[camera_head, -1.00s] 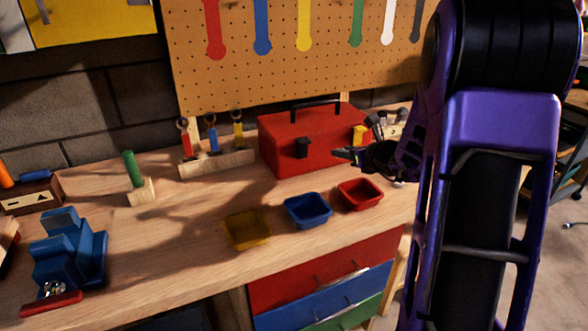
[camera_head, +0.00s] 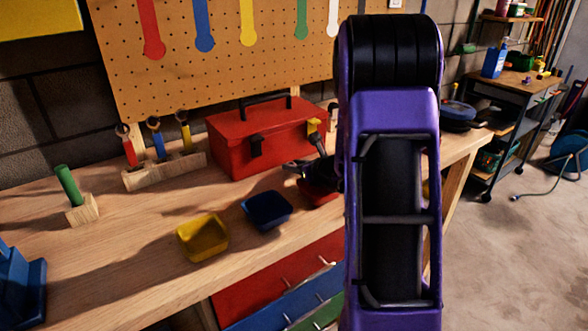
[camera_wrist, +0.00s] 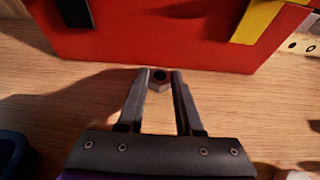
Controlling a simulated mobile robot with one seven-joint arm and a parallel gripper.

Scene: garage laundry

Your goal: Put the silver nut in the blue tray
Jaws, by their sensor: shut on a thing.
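The silver nut (camera_wrist: 158,80) is held between the fingertips of my gripper (camera_wrist: 159,82) in the wrist view, its dark hole facing up. My gripper is shut on it. In the head view my gripper (camera_head: 299,168) is in front of the red toolbox, up and to the right of the blue tray; the nut cannot be made out there. The blue tray (camera_head: 266,211) sits on the workbench between a yellow tray and a red tray. A blue edge (camera_wrist: 12,150) shows at the lower left of the wrist view.
The red toolbox (camera_head: 262,138) stands just behind my gripper. The yellow tray (camera_head: 203,238) is left of the blue one; the red tray (camera_head: 318,197) is right, partly hidden by my arm. A wooden tool holder (camera_head: 164,170) stands further left. Bare wood lies left of the trays.

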